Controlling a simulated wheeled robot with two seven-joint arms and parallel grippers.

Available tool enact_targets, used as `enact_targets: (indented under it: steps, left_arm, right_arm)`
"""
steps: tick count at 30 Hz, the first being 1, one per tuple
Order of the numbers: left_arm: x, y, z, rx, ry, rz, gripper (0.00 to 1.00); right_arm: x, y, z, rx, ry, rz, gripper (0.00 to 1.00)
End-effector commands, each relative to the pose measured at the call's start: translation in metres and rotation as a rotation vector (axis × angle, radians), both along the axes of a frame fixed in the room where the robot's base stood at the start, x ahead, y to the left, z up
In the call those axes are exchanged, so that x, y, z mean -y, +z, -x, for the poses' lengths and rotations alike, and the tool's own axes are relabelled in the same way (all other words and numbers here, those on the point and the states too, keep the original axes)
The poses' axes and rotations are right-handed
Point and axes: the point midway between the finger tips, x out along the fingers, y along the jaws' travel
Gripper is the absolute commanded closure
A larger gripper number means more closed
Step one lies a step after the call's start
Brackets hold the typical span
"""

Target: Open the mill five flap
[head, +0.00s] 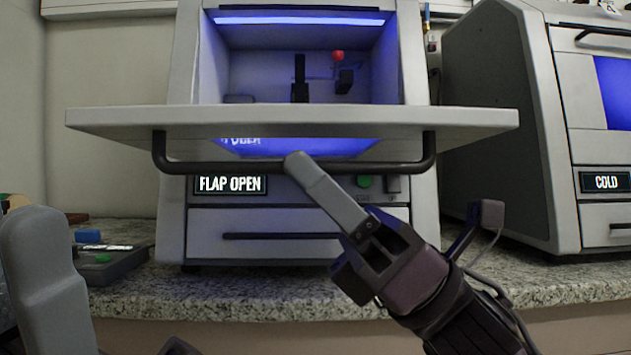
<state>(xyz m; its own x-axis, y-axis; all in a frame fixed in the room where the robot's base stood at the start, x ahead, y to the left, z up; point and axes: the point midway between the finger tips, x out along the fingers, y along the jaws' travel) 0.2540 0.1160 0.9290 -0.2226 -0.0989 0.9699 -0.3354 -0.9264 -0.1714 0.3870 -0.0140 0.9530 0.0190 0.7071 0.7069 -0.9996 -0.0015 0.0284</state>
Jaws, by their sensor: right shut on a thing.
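The mill stands at the centre with its grey flap (300,119) swung out level in front of the chamber (325,70), which is lit blue. A dark bar handle (210,168) hangs under the flap's front edge. The display (230,184) below reads "FLAP OPEN". My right gripper (298,162) reaches up from the lower right, its fingers shut on the middle of the handle. Only one finger shows clearly. A grey part of my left gripper (45,270) shows large at the lower left, away from the mill; its jaw opening is not visible.
A second machine (510,120) with a display reading "COLD" (605,182) stands on the right. A small dark box (108,262) lies on the speckled counter (220,294) at the left. The mill's drawer (290,232) is shut below the flap.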

Motion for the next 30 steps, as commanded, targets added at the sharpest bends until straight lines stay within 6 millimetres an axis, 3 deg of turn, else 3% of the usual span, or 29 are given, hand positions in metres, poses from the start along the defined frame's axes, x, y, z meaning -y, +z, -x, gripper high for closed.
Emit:
enact_targets:
  steps: [15, 16, 21, 30]
  left_arm:
    - [-0.0020, 0.0012, 0.0019, 0.008, 0.006, 0.005, 0.64]
    - [-0.0020, 0.0012, 0.0019, 0.008, 0.006, 0.005, 0.64]
    - [-0.0020, 0.0012, 0.0020, 0.008, 0.006, 0.005, 0.64]
    - [-0.0020, 0.0014, 0.0020, 0.008, 0.005, 0.005, 0.64]
  right_arm:
    - [0.0001, -0.0036, -0.0030, -0.008, -0.004, 0.001, 1.00]
    - [0.0001, -0.0036, -0.0031, -0.008, -0.004, 0.001, 0.88]
    - [0.0001, -0.0035, -0.0022, -0.006, -0.003, 0.000, 0.68]
    - [0.0017, -0.0047, -0.0018, -0.004, -0.001, 0.000, 0.68]
